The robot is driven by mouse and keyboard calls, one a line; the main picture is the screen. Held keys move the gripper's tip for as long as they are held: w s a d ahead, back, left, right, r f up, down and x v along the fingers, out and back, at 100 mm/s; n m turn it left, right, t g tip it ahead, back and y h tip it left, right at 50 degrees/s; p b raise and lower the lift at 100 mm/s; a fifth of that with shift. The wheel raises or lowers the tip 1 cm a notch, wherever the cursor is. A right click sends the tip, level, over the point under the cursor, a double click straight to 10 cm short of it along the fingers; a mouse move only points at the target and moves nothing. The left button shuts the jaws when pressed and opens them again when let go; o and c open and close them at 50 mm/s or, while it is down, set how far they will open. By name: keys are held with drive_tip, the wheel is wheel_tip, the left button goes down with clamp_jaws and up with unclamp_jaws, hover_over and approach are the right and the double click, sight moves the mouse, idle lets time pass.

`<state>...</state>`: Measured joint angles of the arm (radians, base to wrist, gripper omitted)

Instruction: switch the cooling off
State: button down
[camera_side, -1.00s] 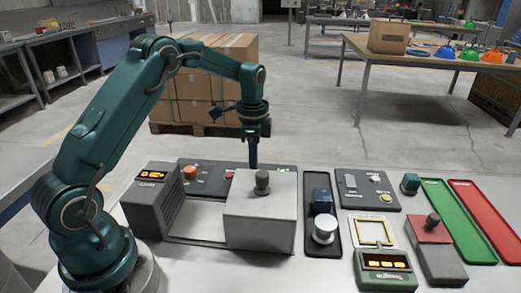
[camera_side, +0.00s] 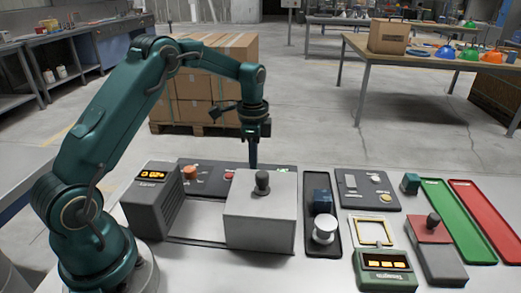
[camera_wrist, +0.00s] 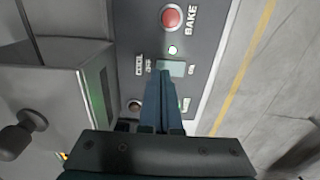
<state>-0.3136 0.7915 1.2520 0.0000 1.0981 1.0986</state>
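The dark control panel (camera_side: 208,176) lies behind the grey hood block (camera_side: 259,215). In the side view my gripper (camera_side: 253,166) is just behind the hood block, which hides the switch.
A dark knob (camera_side: 262,183) stands on the hood block. A unit with a lit display (camera_side: 152,176) is at the left. To the right are a tray with a blue block (camera_side: 321,200), another switch panel (camera_side: 366,190), and green (camera_side: 456,220) and red (camera_side: 488,215) trays.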

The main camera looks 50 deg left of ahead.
drive_tip(key=shift+f, duration=0.9)
idle(0.8)
drive_tip(key=shift+r, duration=3.55)
drive_tip(key=s+d+r+t, duration=0.2)
drive_tip(key=s+d+r, duration=0.2)
drive_tip(key=r, duration=0.2)
drive_tip(key=s+d+r+t, duration=0.2)
drive_tip(key=s+d+r, duration=0.2)
drive_tip(key=r, duration=0.3)
drive_tip(key=s+d+f+n+t, duration=0.1)
drive_tip(key=s+d+f+n, duration=0.2)
drive_tip(key=s+f+n, duration=0.3)
drive_tip(key=s+n, duration=0.3)
drive_tip(key=s, duration=0.2)
drive_tip(key=shift+s+d+f+t, duration=0.2)
drive_tip(key=shift+s+t, duration=0.1)
drive_tip(key=shift+s, duration=0.05)
